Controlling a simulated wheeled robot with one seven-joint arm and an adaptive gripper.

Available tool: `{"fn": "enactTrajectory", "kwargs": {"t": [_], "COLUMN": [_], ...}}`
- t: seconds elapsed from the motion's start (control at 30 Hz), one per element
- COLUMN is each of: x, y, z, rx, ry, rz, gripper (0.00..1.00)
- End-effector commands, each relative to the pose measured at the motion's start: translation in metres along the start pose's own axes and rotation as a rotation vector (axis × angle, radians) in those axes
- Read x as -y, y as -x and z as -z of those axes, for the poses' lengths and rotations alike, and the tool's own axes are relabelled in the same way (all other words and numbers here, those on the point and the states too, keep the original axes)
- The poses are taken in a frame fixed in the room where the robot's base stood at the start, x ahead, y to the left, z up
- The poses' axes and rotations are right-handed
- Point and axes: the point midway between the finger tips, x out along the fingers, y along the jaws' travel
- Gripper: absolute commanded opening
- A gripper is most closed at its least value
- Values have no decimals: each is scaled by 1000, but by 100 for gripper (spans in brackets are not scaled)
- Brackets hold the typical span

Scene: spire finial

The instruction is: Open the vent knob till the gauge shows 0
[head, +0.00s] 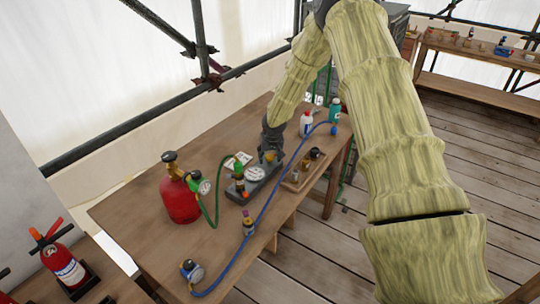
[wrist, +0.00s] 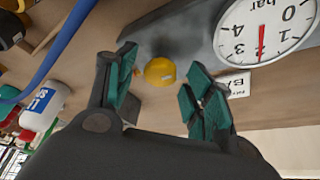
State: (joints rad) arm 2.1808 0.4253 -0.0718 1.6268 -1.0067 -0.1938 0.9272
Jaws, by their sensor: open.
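The vent knob (wrist: 160,71) is a small round yellow knob on the grey manifold. It lies between and just beyond my fingertips in the wrist view. My gripper (wrist: 160,82) is open, with one teal-padded finger on each side of the knob and no clear contact. The white gauge (wrist: 262,30) is partly cut off by the wrist view's edge. Its red needle points down the picture, around 2 bar, between the 1 and the 3. In the head view the gauge (head: 255,174) sits on the manifold (head: 262,187), and my gripper (head: 269,152) is over its far end.
A red cylinder (head: 180,197) with a green hose stands left of the manifold. A blue hose (head: 262,213) runs along the table on the right, beside a tray (head: 299,179) of fittings. Bottles (head: 306,124) stand behind.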

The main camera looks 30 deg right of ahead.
Motion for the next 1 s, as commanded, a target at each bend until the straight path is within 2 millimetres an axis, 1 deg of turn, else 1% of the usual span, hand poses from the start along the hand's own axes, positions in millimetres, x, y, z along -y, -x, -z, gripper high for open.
{"fn": "enactTrajectory", "kwargs": {"t": [0.03,0.17,0.2,0.27,0.3,0.67,0.87,1.0], "x": [0,0,0,0,0,-2,-3,-4], "y": [0,0,0,0,0,1,2,2], "z": [0,0,0,0,0,0,1,2], "rx": [0,0,0,0,0,0,0,0], "ry": [0,0,0,0,0,35,123,213], "rz": [0,0,0,0,0,17,55,93], "gripper": [52,29,22,11,7,7,7,7]}}
